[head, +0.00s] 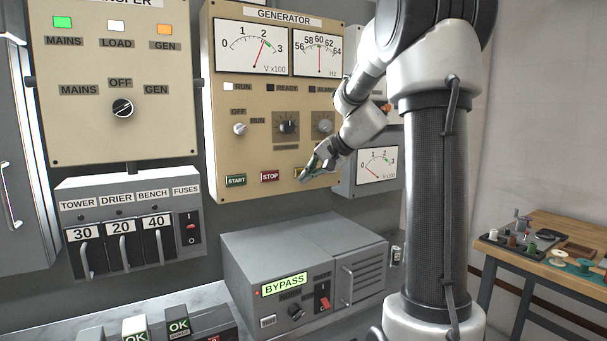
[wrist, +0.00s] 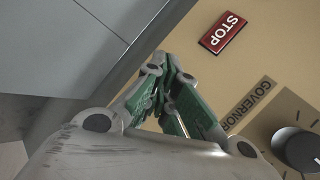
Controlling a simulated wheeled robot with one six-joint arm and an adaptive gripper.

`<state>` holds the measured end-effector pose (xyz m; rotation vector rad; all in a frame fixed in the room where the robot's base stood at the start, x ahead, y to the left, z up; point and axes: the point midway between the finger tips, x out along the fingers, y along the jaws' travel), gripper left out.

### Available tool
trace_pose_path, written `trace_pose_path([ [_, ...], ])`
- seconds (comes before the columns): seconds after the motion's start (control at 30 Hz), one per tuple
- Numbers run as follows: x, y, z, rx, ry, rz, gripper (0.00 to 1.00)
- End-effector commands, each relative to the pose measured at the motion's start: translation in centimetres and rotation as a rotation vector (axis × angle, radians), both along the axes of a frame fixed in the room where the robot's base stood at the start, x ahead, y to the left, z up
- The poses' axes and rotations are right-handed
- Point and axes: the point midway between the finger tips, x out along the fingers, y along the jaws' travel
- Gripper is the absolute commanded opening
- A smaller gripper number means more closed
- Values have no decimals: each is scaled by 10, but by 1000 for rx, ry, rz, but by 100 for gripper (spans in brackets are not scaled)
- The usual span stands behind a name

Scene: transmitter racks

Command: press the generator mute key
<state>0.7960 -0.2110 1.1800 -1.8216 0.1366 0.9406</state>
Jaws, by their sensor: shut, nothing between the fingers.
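The generator panel (head: 225,152) is a beige board with meters, lamps, knobs and a row of keys along its lower edge. A yellowish key (head: 297,170), to the right of the red STOP key (head: 270,176), is mostly covered by my fingertips, and its label cannot be read. My gripper (head: 303,177) is shut and empty, its tips at that key; whether they touch it I cannot tell. In the wrist view my shut green-padded fingers (wrist: 168,75) point at the panel near the STOP key (wrist: 222,32), and the yellowish key is hidden.
The green START key (head: 236,180) sits left of STOP. A grey BYPASS unit (head: 300,245) stands below the panel. A smaller meter box (head: 378,164) is at the right, behind my arm. The transfer panel (head: 75,140) is at the left.

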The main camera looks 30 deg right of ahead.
Motion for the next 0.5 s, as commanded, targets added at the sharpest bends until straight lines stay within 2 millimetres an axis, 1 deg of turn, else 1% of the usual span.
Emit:
trace_pose_path([
  [0.07, -1, 0, 0, 0, 0, 0, 0],
  [0.17, -9, -1, 0, 0, 1, -2, 0],
  [0.5, -42, -2, 0, 0, 1, -2, 0],
])
